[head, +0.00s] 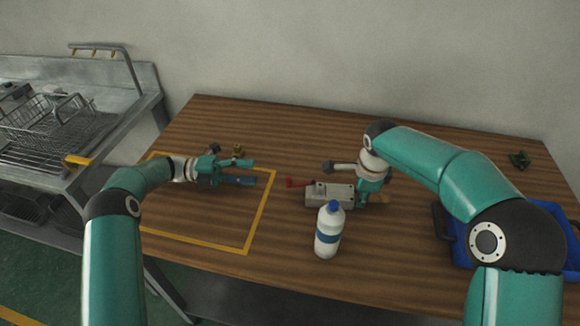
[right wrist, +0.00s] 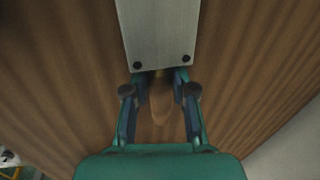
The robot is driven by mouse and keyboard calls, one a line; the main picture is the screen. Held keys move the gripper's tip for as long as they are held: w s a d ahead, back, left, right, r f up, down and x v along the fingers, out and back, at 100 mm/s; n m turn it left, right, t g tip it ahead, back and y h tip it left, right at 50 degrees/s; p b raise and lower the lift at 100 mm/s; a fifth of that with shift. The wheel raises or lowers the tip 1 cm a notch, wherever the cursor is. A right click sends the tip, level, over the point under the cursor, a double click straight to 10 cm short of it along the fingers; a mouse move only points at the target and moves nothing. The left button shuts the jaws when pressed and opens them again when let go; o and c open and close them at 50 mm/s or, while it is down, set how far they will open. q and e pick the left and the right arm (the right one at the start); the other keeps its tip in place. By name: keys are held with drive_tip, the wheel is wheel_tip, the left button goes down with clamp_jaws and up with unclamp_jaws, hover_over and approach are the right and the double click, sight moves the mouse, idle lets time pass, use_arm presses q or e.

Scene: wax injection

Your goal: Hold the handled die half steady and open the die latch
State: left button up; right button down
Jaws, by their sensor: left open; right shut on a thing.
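A white bottle with a blue cap (head: 328,232) stands just in front of the die. Yellow tape (head: 262,213) marks the left area.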

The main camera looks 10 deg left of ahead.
sight(289, 186)
use_arm(q)
drive_tip(key=shift+s+a+r+n+t, duration=0.1)
drive_tip(key=shift+s+n+t, duration=0.5)
drive_tip(key=shift+s+t, duration=0.15)
drive_tip(key=shift+s+n+t+y, duration=0.4)
drive_tip(key=shift+s+n+t, duration=0.1)
drive_tip(key=shift+s+t, duration=0.3)
drive_tip(key=shift+s+f+n+t, duration=0.3)
drive_tip(key=shift+s+t, duration=0.15)
drive_tip(key=shift+s, duration=0.25)
drive_tip(key=shift+s+d+y, duration=0.2)
drive_tip(key=shift+d+y, duration=0.2)
drive_tip(key=x, duration=1.1)
drive_tip(key=shift+w+d, duration=0.15)
drive_tip(key=shift+d, duration=0.15)
clamp_jaws()
